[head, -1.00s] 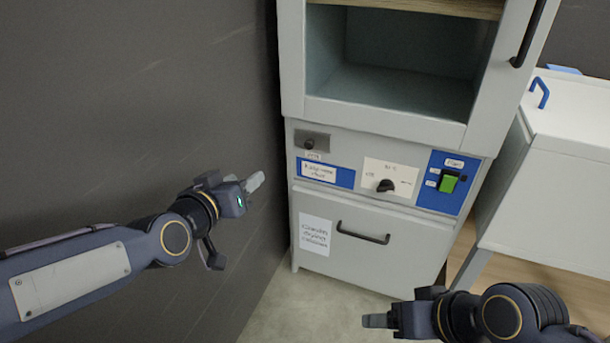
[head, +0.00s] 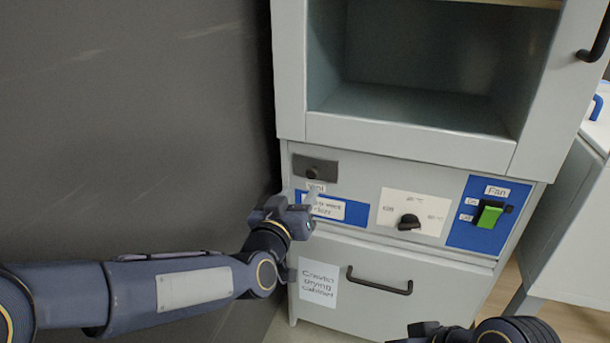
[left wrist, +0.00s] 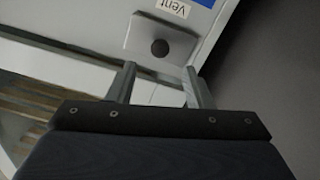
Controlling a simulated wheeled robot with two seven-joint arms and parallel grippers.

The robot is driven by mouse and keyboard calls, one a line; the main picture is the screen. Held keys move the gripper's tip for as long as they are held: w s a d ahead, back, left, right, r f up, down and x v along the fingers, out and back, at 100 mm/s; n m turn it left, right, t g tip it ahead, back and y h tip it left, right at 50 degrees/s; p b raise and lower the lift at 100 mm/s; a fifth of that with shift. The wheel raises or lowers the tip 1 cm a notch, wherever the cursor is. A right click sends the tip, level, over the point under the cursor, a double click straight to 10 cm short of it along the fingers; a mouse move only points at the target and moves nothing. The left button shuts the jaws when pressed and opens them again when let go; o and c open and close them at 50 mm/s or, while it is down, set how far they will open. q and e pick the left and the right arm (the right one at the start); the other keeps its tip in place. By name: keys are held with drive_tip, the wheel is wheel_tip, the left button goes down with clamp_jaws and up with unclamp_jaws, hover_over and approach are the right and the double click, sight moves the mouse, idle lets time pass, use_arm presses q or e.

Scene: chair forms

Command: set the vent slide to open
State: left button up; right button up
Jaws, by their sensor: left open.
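The vent slide is a small dark round knob (head: 312,173) on a grey metal plate (head: 328,168), above a "Vent" label (head: 316,188) at the upper left of the cabinet's control panel. The knob sits near the middle of the plate. In the left wrist view the knob (left wrist: 160,47) lies beyond the fingertips, roughly centred between them. My left gripper (head: 302,198) is open and empty, just below the plate; its two fingers show apart in the left wrist view (left wrist: 161,82). My right gripper (head: 420,332) is at the bottom edge, mostly cut off.
The drying cabinet (head: 400,140) has an open compartment above the panel. A black dial (head: 409,222) and green fan switch (head: 489,215) are to the right. A drawer handle (head: 380,282) is below. A dark wall (head: 130,120) stands close on the left.

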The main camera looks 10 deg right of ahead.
sight(311, 175)
use_arm(q)
drive_tip(key=p+x, duration=0.1)
drive_tip(key=x, duration=0.4)
drive_tip(key=shift+w+d+r+p, duration=0.1)
drive_tip(key=shift+p, duration=0.3)
drive_tip(key=shift+x, duration=0.8)
clamp_jaws()
